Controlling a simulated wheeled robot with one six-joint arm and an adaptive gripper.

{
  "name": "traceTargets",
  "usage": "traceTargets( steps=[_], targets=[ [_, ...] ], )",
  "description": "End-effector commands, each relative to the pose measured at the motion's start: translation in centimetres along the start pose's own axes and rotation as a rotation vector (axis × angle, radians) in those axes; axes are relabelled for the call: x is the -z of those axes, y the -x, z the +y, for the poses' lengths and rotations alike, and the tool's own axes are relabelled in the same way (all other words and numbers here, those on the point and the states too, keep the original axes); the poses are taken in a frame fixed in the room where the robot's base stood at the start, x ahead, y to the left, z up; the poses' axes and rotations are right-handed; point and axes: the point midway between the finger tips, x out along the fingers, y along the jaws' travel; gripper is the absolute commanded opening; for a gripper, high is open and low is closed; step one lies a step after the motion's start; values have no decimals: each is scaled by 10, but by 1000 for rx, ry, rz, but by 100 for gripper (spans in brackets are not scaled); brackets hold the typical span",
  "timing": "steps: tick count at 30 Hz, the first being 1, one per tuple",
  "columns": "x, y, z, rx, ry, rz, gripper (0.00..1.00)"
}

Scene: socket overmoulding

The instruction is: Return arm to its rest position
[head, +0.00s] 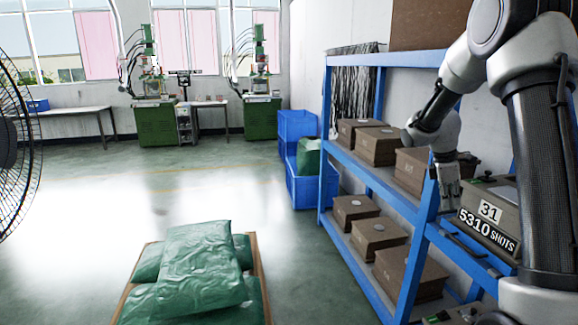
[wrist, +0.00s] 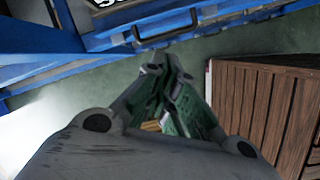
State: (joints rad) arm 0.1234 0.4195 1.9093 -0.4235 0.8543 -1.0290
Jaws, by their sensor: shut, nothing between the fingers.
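My arm reaches in from the right side of the head view, and my gripper (head: 450,200) hangs pointing down in front of the blue rack (head: 410,262). It is beside the box marked "31" and "5310 SHOTS" (head: 490,215); I cannot tell how close. In the wrist view my gripper's fingers (wrist: 160,70) are together with nothing between them. The rack's blue frame (wrist: 40,48) and a dark handle (wrist: 165,30) show beyond the fingertips.
Several brown boxes (head: 378,236) stand on the rack's shelves. Green sacks (head: 203,265) lie stacked at the front. Blue crates (head: 303,188) stand by the wall. Brown slatted wood (wrist: 268,115) lies right of my gripper. Open floor (head: 90,215) spreads left; a black fan (head: 15,140) stands there.

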Motion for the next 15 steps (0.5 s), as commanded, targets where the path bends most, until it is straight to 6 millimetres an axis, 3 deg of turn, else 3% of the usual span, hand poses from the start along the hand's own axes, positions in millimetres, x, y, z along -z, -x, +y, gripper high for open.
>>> traceTargets(
  steps=[5,11,15],
  targets=[
    [-7,22,-68,74,-414,40,0],
    [-16,65,-149,123,-824,106,0],
    [-21,96,-214,150,-1073,183,0]
  ],
)
